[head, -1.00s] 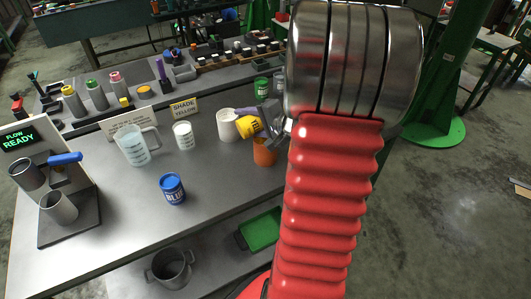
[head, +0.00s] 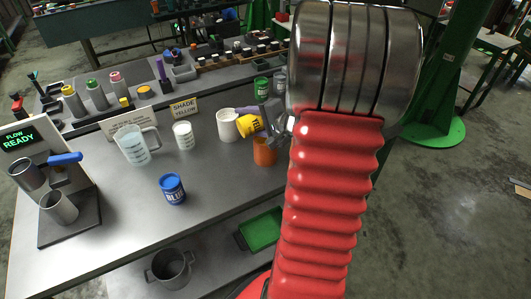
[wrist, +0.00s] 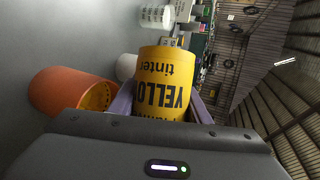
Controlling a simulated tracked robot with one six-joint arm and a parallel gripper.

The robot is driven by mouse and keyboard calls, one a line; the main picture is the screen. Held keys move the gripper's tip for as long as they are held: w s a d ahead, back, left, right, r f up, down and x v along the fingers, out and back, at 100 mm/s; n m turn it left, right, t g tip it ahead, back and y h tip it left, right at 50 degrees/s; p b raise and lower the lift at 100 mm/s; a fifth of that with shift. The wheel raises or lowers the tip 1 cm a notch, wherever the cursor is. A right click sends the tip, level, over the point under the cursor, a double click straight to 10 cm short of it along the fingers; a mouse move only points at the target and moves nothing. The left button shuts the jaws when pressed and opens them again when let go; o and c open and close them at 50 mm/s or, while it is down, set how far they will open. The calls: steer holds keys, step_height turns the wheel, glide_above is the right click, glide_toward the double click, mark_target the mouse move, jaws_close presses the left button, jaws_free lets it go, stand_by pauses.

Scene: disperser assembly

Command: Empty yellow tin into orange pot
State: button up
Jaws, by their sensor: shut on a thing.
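The yellow tin (head: 247,127), labelled as yellow tinter, is held on its side, close above the orange pot (head: 265,153). My gripper (head: 254,118) is shut on it, with purple fingers on both sides of the tin in the wrist view (wrist: 166,85). The tin's open end is not clearly visible. The orange pot stands upright on the bench and also shows at the left of the wrist view (wrist: 62,88). A patch of yellow shows inside its mouth there.
A white mug (head: 227,128) stands just left of the tin. A white beaker (head: 183,138), a clear jug (head: 134,149) and a blue tin (head: 172,190) stand farther left. A green tin (head: 262,88) stands behind. The front middle of the bench is clear.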

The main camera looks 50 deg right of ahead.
steer(key=shift+r+m, duration=0.25)
steer(key=shift+m, duration=0.05)
stand_by(0.9)
steer(key=shift+f+y, duration=0.2)
steer(key=shift+y, duration=0.2)
stand_by(0.5)
steer(key=shift+d+f+n+g+h, duration=0.15)
steer(key=shift+n+g+h, duration=0.45)
steer(key=shift+n+h, duration=0.85)
